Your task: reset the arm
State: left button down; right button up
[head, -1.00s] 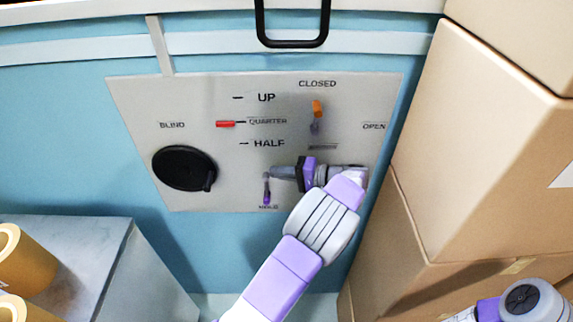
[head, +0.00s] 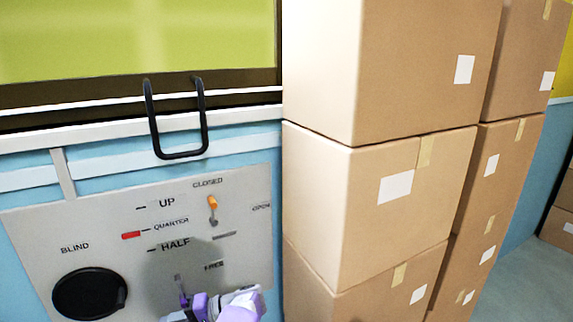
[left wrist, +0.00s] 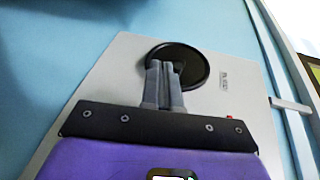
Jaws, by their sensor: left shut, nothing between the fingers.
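My left gripper (left wrist: 165,68) is shut and empty in the left wrist view. Its fingertips overlap the black round knob (left wrist: 187,68) in that picture; whether they touch it I cannot tell. The black knob (head: 90,294) is at the panel's lower left, under the word BLIND. A red marker (head: 131,235) stands beside QUARTER. An orange-tipped lever (head: 212,208) is under CLOSED.
Stacked cardboard boxes (head: 370,200) stand close to the panel's right side. A black handle (head: 180,154) sticks out above the panel, below a window (head: 140,40). Open floor (head: 520,280) shows at the far right.

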pick_arm(q)
notch_tip(320, 180, down, 10)
jog(key=a+m+h, duration=0.1)
jog(key=m+h, duration=0.1)
jog(key=h, duration=0.1)
jog(key=s+d+f+m+g+h, duration=0.1)
jog(key=s+d+f+h, duration=0.15)
jog(key=s+f, duration=0.4)
jog(key=s+d+f+m+h, duration=0.1)
jog(key=s+f+h, duration=0.25)
jog(key=f, duration=0.55)
jog(key=s+d+f+n+t+h, duration=0.2)
jog(key=s+d+f+h, duration=0.2)
jog(key=d, duration=0.4)
jog(key=s+d+f+n+t+h, duration=0.1)
jog(key=s+d+f+n+h, duration=0.2)
jog(key=s+d+h, duration=0.3)
jog(key=shift+s+d+f+t+h, duration=0.3)
jog(key=shift+s+d+f+t, duration=0.15)
jog(key=shift+s+d, duration=0.75)
